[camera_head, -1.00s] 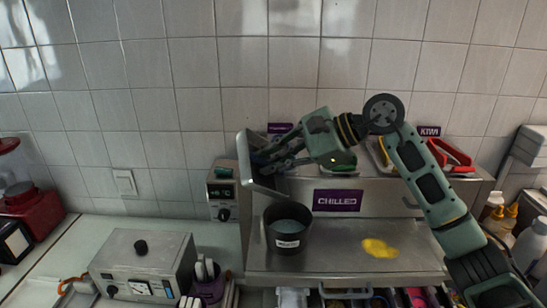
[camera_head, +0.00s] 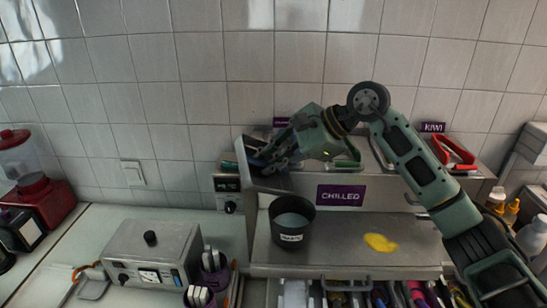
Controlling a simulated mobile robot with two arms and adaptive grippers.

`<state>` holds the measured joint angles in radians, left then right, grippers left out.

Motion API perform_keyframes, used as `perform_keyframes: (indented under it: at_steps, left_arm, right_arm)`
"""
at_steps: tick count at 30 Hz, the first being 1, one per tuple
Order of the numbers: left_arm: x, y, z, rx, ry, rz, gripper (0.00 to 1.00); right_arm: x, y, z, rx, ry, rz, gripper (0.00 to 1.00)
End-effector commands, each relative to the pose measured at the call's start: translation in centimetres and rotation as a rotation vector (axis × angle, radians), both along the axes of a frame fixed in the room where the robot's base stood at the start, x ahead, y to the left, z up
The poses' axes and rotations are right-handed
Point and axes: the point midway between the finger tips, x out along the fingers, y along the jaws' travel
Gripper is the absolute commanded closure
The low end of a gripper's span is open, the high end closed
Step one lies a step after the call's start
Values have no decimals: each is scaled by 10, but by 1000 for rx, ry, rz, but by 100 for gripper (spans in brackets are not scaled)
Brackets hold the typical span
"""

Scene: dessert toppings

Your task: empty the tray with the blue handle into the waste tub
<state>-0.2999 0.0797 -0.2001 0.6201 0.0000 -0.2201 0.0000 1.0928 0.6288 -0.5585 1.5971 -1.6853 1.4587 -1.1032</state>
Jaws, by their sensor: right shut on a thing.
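My right gripper (camera_head: 274,160) is shut on a grey metal tray (camera_head: 266,183) at the left end of the chilled unit. The tray sits behind and left of the waste tub, its rim higher than the tub's. Its handle is largely hidden by the fingers; a small bluish patch shows there. The tray's contents cannot be made out. The waste tub (camera_head: 291,238) is a dark round bucket with a white label, upright on the steel counter. Something greyish shows inside it. My left gripper is not in view.
A green-handled tray (camera_head: 345,161) and a red-handled tray (camera_head: 456,153) sit along the chilled unit (camera_head: 390,195). A yellow spill (camera_head: 380,243) lies on the counter. A control box (camera_head: 150,255) stands at left, with a red-based blender (camera_head: 38,190) beyond.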

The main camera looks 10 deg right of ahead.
Motion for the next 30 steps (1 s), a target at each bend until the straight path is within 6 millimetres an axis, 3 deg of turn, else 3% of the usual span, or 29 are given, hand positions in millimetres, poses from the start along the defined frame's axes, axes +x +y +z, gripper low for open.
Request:
perform_keyframes:
  at_steps: [21,30]
  left_arm:
    - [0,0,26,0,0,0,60]
    - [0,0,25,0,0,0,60]
  right_arm:
    - [6,11,-6,-157,80,1,100]
    - [9,17,-16,-264,137,1,100]
